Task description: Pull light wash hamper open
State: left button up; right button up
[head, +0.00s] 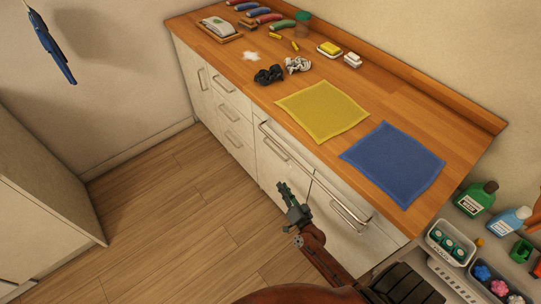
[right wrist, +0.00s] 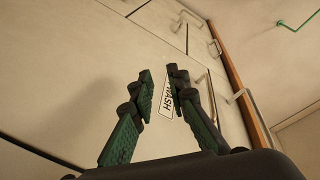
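The cabinet has two wide lower fronts with bar handles, a left front (head: 268,168) and a right front (head: 330,207). Their handles are a left one (head: 275,149) and a right one (head: 346,215). My right gripper (head: 283,187) is in front of the cabinet, near the seam between these fronts, apart from both handles. In the right wrist view, its fingers (right wrist: 159,72) stand apart with nothing between them. A white label (right wrist: 168,98) ending in "WASH" shows beyond them; its first word is hidden, so I cannot tell light from dark. My left gripper is not in view.
The wooden counter (head: 300,83) carries a yellow cloth (head: 322,110), a blue cloth (head: 392,163) and rolled socks. Bottles and bins stand at the right. The wood floor (head: 170,215) before the cabinet is clear. A pale unit (head: 45,205) stands at the left.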

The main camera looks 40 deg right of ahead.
aim_at(276, 152)
jog(key=w+d+r+m, duration=0.1)
jog(key=w+r, duration=0.2)
jog(key=r, duration=0.1)
jog(key=w+d+r+m+t+h+b, duration=0.1)
jog(key=w+r, duration=0.2)
jog(key=r, duration=0.1)
jog(key=w+d+r+m+t+h+b, duration=0.1)
jog(key=w+r+m, duration=0.1)
jog(key=w+r, duration=0.1)
jog(key=shift+w+r, duration=0.3)
jog(key=shift+r, duration=0.25)
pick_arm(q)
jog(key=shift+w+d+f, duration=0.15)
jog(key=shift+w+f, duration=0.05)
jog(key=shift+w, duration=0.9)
pick_arm(e)
jog(key=shift+w+d+r, duration=0.1)
jog(key=shift+w+d, duration=0.1)
jog(key=shift+w, duration=0.35)
jog(key=shift+c, duration=0.4)
grip_shut()
